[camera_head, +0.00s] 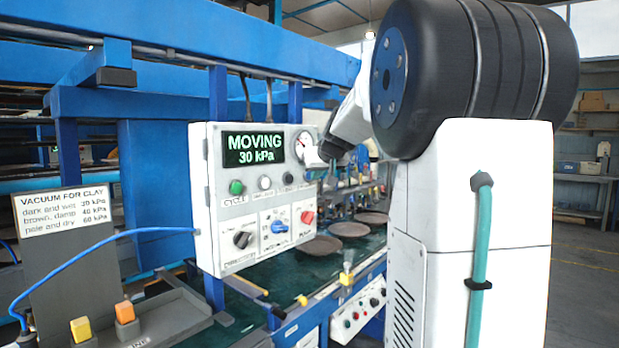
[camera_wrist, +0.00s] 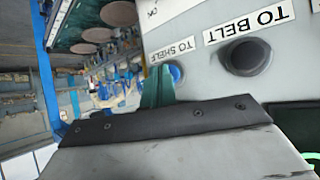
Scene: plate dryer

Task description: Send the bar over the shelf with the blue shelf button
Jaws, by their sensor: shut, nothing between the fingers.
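The blue shelf button (camera_wrist: 176,73) shows in the wrist view beside the label TO SHELF (camera_wrist: 174,49), partly covered by my gripper. My gripper (camera_wrist: 158,82) is shut and empty, its teal fingertips right at that button; whether they touch it I cannot tell. In the head view my gripper (camera_head: 316,160) is at the right edge of the white control panel (camera_head: 207,240) and hides the blue button. The panel's display (camera_head: 253,149) reads MOVING, 30 kPa. I cannot make out the bar in either view.
The black TO BELT button (camera_wrist: 247,56) sits close beside the blue one. The panel also carries a green cycle button (camera_head: 236,187), a dark knob (camera_head: 242,239), a blue switch (camera_head: 280,226) and a red button (camera_head: 307,217). Brown plates (camera_head: 321,250) lie on the green belt behind.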

